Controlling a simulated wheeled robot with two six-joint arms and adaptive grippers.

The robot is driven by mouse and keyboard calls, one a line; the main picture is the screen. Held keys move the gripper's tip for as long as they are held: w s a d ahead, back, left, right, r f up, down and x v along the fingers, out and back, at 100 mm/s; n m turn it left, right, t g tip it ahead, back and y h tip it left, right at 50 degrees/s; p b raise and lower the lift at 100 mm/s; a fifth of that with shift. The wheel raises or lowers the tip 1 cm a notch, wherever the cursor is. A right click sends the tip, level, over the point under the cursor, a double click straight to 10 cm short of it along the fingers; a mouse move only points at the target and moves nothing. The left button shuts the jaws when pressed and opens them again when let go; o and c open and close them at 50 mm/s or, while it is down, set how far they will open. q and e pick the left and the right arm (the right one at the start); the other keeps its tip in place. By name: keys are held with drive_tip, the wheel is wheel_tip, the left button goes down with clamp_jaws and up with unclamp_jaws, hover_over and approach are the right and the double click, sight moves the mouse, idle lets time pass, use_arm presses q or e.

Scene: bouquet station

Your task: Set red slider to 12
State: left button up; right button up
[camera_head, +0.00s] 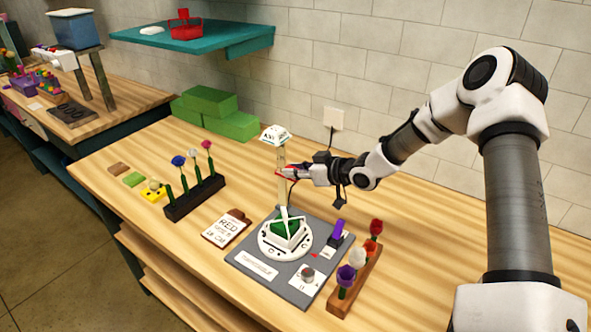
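A red slider (290,168) shows as a small red patch on a pale upright post (282,186). The post rises behind the round white dial base (262,247) of a grey device and has a white printed cap (275,134) on top. My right gripper (284,173) is at the post at the slider's height, its fingertips against or very close to the red part. The fingers overlap the slider, so its setting and the finger gap cannot be read. A card (227,228) headed RED lies left of the device. My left gripper is out of view.
A dark rack (194,198) of flowers stands left, a wooden rack (356,278) of flowers at right front. The grey board (245,262) also carries a knob (307,275) and a purple piece (338,230). Green blocks (213,102) stand at the back.

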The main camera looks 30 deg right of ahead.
drive_tip(key=o, duration=0.4)
drive_tip(key=shift+f, duration=0.35)
drive_tip(key=shift+o, duration=0.2)
drive_tip(key=shift+w, duration=0.1)
drive_tip(key=v, duration=0.7)
drive_tip(key=shift+d+r, duration=0.1)
drive_tip(key=shift+s, duration=0.25)
